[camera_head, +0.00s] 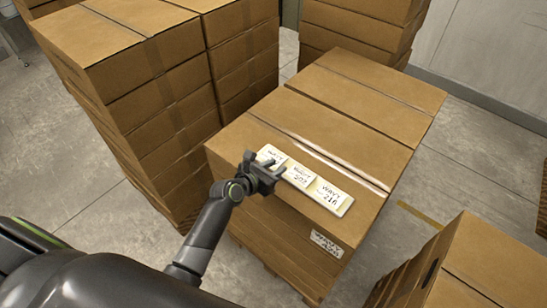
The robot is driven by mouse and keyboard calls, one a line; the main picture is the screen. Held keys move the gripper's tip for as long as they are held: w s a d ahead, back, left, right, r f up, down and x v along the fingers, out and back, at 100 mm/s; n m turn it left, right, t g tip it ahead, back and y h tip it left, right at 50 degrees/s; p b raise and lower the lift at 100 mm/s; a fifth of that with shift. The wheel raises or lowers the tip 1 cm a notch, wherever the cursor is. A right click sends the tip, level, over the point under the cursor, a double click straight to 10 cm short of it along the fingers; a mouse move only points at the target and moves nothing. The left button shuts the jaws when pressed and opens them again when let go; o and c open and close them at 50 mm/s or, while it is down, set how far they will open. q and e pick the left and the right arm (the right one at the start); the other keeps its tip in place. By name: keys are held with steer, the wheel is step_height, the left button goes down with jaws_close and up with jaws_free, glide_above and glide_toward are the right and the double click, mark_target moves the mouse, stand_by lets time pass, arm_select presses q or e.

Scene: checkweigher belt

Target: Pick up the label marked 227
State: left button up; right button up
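Three white labels lie in a row on top of the nearest carton stack. The right label (329,196) reads 216 under a handwritten-looking word. The middle label (299,174) has a small number that looks like 207, but I cannot be sure. The left label (271,154) is partly hidden by my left gripper, so its number is not readable. My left gripper (264,166) is over the lower part of the left label, its two fingers apart. I cannot tell whether it touches the label. My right gripper is not in view.
The labels lie near the front edge of the carton stack (345,130), whose side carries another printed label (326,243). Tall carton stacks stand at the left (110,60) and back (365,25). More cartons (490,262) stand at the lower right. Grey floor (465,165) lies between them.

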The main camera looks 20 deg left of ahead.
arm_select(q)
steer(key=shift+x, duration=0.85)
steer(key=shift+r, duration=0.1)
jaws_close()
